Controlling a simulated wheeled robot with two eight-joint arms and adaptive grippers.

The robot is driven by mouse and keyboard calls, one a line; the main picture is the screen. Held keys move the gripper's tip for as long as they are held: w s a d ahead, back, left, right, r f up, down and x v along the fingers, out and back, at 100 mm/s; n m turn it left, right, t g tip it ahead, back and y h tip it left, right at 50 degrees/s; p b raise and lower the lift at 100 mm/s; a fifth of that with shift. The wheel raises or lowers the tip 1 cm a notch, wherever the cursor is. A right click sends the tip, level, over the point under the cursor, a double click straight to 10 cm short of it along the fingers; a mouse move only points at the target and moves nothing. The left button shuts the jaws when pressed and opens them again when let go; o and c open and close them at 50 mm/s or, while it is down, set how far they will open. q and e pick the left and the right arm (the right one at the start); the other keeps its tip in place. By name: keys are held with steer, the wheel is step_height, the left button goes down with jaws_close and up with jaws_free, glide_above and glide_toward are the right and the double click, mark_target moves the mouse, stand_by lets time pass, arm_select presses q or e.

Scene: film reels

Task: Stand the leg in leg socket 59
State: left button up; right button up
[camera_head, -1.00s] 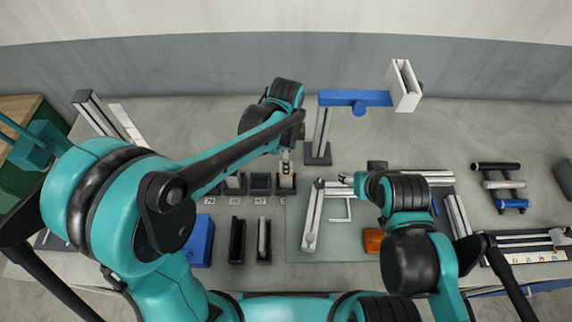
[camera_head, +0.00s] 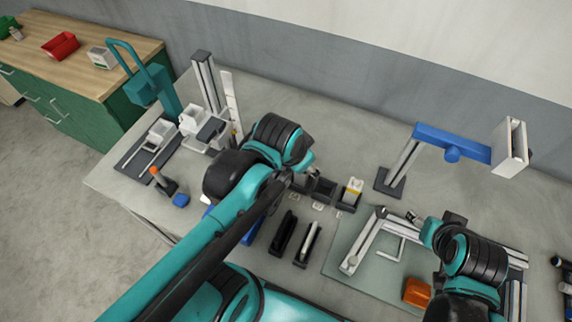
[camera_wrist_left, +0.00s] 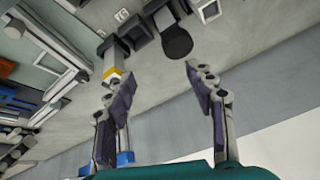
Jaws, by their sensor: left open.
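In the head view, a pale piece with a yellow band (camera_head: 353,188), which looks like the leg, stands in the right-hand dark socket of a short row. An empty-looking dark socket (camera_head: 325,190) is beside it. The socket numbers are too small to read. My left gripper (camera_head: 310,172) is over the left part of this row, partly hidden by its arm. In the left wrist view, my left gripper (camera_wrist_left: 156,78) is open with nothing between its fingers. The yellow-banded piece (camera_wrist_left: 112,73) shows near one fingertip; I cannot tell if they touch. My right gripper (camera_head: 413,217) is small and unclear.
Two black slotted holders (camera_head: 283,235) stand in front of the sockets. A grey-green mat (camera_head: 345,262) with a pale frame and an orange block (camera_head: 417,292) lies to the right. A blue-armed stand (camera_head: 452,143) rises behind. A green cabinet (camera_head: 95,115) stands far left.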

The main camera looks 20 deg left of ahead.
arm_select(q)
steer(key=s+a+n+t, duration=0.1)
steer(key=n, duration=0.1)
steer(key=s+a+n, duration=0.2)
steer(key=shift+a+f+t+y, duration=0.2)
steer(key=shift+t+y, duration=0.1)
steer(key=shift+t, duration=0.1)
steer(key=shift+f, duration=0.1)
step_height(320, 180, down, 8)
steer(key=b, duration=0.8)
